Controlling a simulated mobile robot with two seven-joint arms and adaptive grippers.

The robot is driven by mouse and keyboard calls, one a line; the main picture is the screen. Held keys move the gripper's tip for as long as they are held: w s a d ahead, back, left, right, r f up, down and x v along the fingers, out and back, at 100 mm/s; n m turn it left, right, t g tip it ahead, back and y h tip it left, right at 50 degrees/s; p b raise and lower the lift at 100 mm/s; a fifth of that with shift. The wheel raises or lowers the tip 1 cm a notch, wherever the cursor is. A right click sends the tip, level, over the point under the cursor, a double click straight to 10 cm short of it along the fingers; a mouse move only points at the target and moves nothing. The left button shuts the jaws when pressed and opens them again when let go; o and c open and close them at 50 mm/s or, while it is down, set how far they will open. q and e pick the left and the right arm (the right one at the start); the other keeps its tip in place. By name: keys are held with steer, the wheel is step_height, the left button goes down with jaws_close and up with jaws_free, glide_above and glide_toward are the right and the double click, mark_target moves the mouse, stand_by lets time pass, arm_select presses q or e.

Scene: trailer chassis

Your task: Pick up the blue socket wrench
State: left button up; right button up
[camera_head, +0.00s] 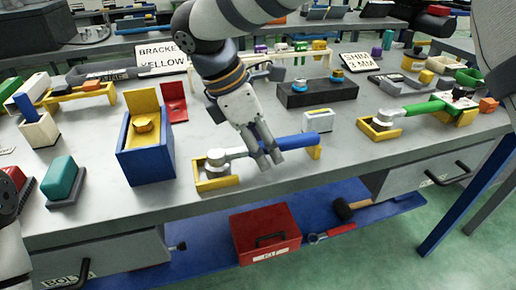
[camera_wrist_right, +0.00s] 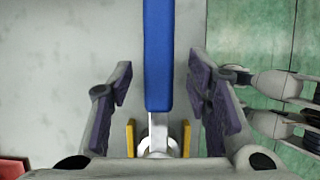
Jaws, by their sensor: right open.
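The blue socket wrench (camera_head: 290,141) lies near the table's front edge. Its metal head rests in a yellow holder (camera_head: 218,184) at the left, and the handle's right end is by a small yellow support (camera_head: 314,152). My right gripper (camera_head: 270,160) is open, pointing down at the wrench between head and handle. In the right wrist view the blue handle (camera_wrist_right: 158,55) runs between the two open fingers, with a gap on each side; no contact shows. The metal shaft (camera_wrist_right: 158,130) and yellow holder lie nearer the palm.
A blue and yellow box (camera_head: 146,160) stands left of the wrench. A dark block (camera_head: 318,95) with sockets lies behind. A green-handled wrench (camera_head: 425,107) is at the right. A red toolbox (camera_head: 265,232) sits on the lower shelf. Bare table lies right of the wrench.

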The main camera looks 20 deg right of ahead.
steer(key=shift+d+f, duration=0.25)
steer(key=shift+f, duration=0.35)
jaws_close()
steer(key=shift+w+r, duration=0.1)
